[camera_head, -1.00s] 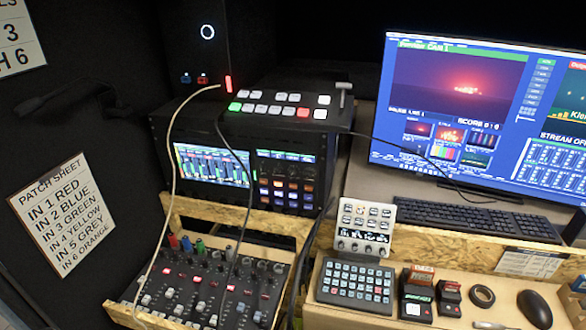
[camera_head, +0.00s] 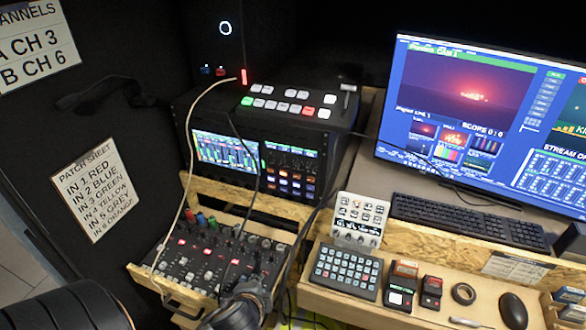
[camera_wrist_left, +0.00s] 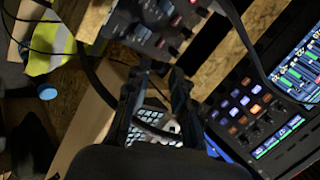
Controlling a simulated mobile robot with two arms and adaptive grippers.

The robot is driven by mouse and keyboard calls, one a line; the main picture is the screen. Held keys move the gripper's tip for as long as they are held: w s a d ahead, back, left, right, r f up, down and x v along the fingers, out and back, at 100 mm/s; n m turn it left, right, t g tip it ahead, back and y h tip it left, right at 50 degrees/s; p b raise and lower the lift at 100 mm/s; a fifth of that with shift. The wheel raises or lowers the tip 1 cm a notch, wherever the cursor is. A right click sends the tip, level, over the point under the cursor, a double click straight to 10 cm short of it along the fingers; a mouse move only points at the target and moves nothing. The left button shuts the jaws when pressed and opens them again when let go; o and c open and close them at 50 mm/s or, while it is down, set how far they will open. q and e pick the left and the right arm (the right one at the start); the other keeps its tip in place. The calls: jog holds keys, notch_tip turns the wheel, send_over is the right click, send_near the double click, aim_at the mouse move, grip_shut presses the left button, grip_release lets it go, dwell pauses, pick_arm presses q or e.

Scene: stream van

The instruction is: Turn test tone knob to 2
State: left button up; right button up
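My left gripper (camera_head: 252,292) comes in from the bottom left and hovers in front of the audio mixer (camera_head: 205,258), near its lower right corner. In the left wrist view the two dark fingers of the gripper (camera_wrist_left: 158,76) stand apart, with a light key grid and a dark curved piece visible between them. Rows of small knobs show on the mixer, and a white control panel (camera_head: 360,218) has a row of knobs along its bottom. No test tone label is readable, so I cannot tell which knob it is. My right gripper is not in view.
A black rack unit (camera_head: 290,145) with screens and buttons stands behind the mixer. Loose cables hang across the mixer. A dark keypad (camera_head: 345,268), keyboard (camera_head: 468,222), mouse (camera_head: 513,310) and tape roll (camera_head: 463,294) lie to the right. A wooden rail (camera_head: 240,202) edges the mixer.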

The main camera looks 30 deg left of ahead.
pick_arm(q)
jog(key=w+a+r+m+t+y, duration=0.1)
jog(key=w+a+r+m+t, duration=0.3)
jog(key=w+r+m, duration=0.3)
jog(key=m+t+h+p, duration=0.15)
jog(key=m+t, duration=0.35)
jog(key=m, duration=0.7)
send_near(296, 167)
jog(key=p+x, duration=0.2)
jog(key=x, duration=0.4)
jog(key=shift+w+a, duration=0.1)
jog(key=shift+w, duration=0.05)
jog(key=shift+w+a, duration=0.15)
jog(key=shift+w, duration=0.55)
grip_shut()
